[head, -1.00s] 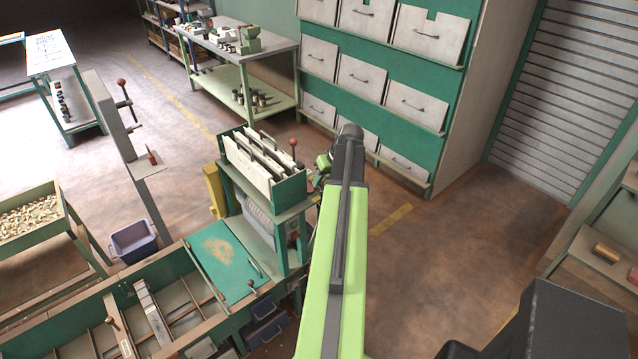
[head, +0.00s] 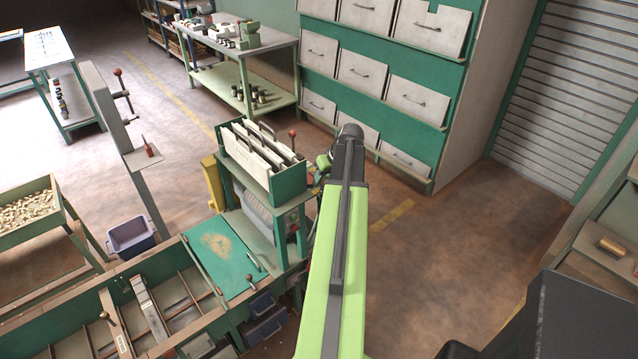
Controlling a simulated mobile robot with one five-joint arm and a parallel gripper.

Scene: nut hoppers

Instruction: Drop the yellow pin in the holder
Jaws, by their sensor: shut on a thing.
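My arm reaches forward from the bottom centre to a dark joint at its far end. A small green part of its far end shows to the left of that joint. My gripper's fingers are hidden behind the arm, so neither they nor anything in them can be seen. I cannot make out the yellow pin or pick out its holder for sure. A brass-coloured cylinder (head: 612,247) lies on a shelf at the right edge; I cannot tell whether it is a pin.
A green machine (head: 290,187) with upright white plates stands just left of my arm's far end. A long hopper bench (head: 225,256) fills the lower left. A grey-white drawer cabinet (head: 398,155) stands behind. Open floor (head: 440,250) lies right of my arm.

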